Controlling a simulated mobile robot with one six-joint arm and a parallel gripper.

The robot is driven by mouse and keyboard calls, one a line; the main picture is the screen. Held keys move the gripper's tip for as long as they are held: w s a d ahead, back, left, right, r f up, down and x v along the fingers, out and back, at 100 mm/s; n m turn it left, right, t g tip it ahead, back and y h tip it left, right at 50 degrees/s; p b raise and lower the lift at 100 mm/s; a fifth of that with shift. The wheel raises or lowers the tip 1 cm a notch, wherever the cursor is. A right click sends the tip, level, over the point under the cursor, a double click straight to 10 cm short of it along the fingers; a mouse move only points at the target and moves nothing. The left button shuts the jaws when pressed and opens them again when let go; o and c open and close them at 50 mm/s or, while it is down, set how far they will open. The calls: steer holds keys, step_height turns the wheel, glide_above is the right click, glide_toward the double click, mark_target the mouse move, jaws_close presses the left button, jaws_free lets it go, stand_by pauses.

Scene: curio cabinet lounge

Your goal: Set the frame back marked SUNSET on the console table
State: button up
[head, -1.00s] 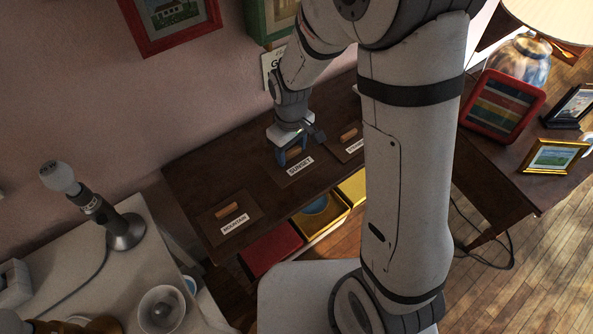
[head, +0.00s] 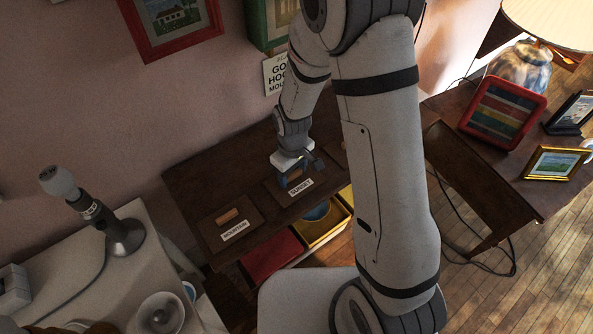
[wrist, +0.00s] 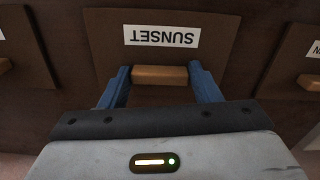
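The frame back marked SUNSET (head: 277,189) is a dark brown panel with a white label and a wooden handle; it also shows in the wrist view (wrist: 106,50). My gripper (head: 294,182) is over it. In the wrist view, the blue fingers (wrist: 160,76) close against both ends of the handle. The panel lies flat at the dark console table (head: 197,178), in line with its neighbours; whether its underside touches the tabletop cannot be told. A frame back marked MOUNTAIN (head: 216,242) lies to the left. A third panel (wrist: 291,60) lies on the other side, mostly hidden in the head view.
A red bin (head: 270,255) and a yellow bin (head: 325,232) are below the table's front edge. A side table at right holds a red striped frame (head: 502,110), a gold frame (head: 553,163) and a lamp (head: 520,68).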

mark_target(293, 174)
steer(key=o, duration=0.4)
step_height(293, 174, up, 12)
steer(key=s+d+r+m+t, duration=0.1)
steer(key=s+d+r+m, duration=0.1)
steer(key=s+d+r, duration=0.2)
steer(key=s+d+r+m, duration=0.3)
steer(key=s+d+r, duration=0.2)
steer(key=s+d+r+m+t, duration=0.1)
steer(key=s+d+r+m, duration=0.2)
steer(key=s+d+r, duration=0.1)
steer(key=shift+s+d+r+t+p, duration=0.15)
steer(key=shift+d+r+t+p, duration=0.2)
steer(key=shift+d, duration=0.2)
steer(key=shift+f, duration=0.1)
